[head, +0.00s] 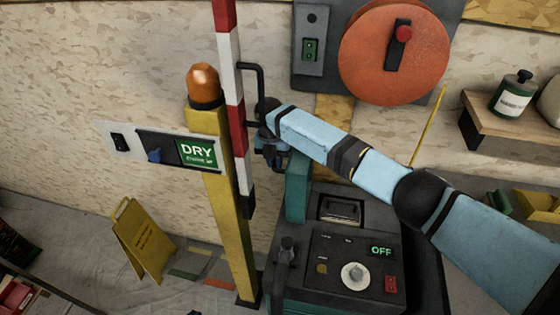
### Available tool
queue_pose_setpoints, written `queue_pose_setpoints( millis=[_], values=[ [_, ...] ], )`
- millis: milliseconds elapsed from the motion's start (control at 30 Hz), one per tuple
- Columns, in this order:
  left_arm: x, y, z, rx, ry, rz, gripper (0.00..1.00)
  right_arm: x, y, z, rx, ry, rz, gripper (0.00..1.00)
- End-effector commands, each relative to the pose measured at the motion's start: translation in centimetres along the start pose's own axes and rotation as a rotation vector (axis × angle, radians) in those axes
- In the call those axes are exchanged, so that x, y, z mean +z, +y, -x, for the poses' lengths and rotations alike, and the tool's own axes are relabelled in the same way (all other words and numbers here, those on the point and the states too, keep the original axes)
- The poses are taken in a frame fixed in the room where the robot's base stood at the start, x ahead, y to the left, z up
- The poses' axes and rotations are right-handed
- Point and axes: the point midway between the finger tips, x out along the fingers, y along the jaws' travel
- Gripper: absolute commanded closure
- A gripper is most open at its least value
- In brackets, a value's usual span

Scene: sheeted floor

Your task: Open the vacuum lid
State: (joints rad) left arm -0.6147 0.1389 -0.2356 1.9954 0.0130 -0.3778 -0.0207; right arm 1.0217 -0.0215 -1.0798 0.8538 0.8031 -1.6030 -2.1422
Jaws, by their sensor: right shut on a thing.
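The vacuum (325,250) is a dark and teal machine at the bottom centre. Its top panel has a white dial, a red switch and a display reading OFF. A teal part that looks like its lid (298,185) stands upright, nearly edge-on, at the back left of the machine. Beside it is a recess with a pale-framed insert (341,208). My right gripper (271,152) is at the upper left edge of this teal part and appears shut on it. The fingertips are small and dark, so the exact grip is hard to see. My left gripper is out of view.
A red-and-white pole (236,90) with a black handle and a yellow post (228,215) stand close left of my right gripper. A grey panel with an orange disc (394,55) is behind. A shelf (490,140) is at right. A yellow floor sign (146,243) stands left.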

Motion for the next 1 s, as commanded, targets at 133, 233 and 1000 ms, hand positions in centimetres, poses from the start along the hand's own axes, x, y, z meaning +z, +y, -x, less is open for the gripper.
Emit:
queue_pose_setpoints(
  millis=[133,233,1000],
  values=[
    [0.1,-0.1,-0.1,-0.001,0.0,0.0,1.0,-0.1,-0.1,-0.4,-0.004,0.006,-0.001,1.0],
    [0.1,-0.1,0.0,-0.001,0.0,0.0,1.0,-0.1,-0.1,-0.4,-0.004,0.005,-0.001,1.0],
    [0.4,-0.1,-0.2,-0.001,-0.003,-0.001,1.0,0.1,0.1,2.4,0.001,-0.002,-0.001,0.6]
  ],
)
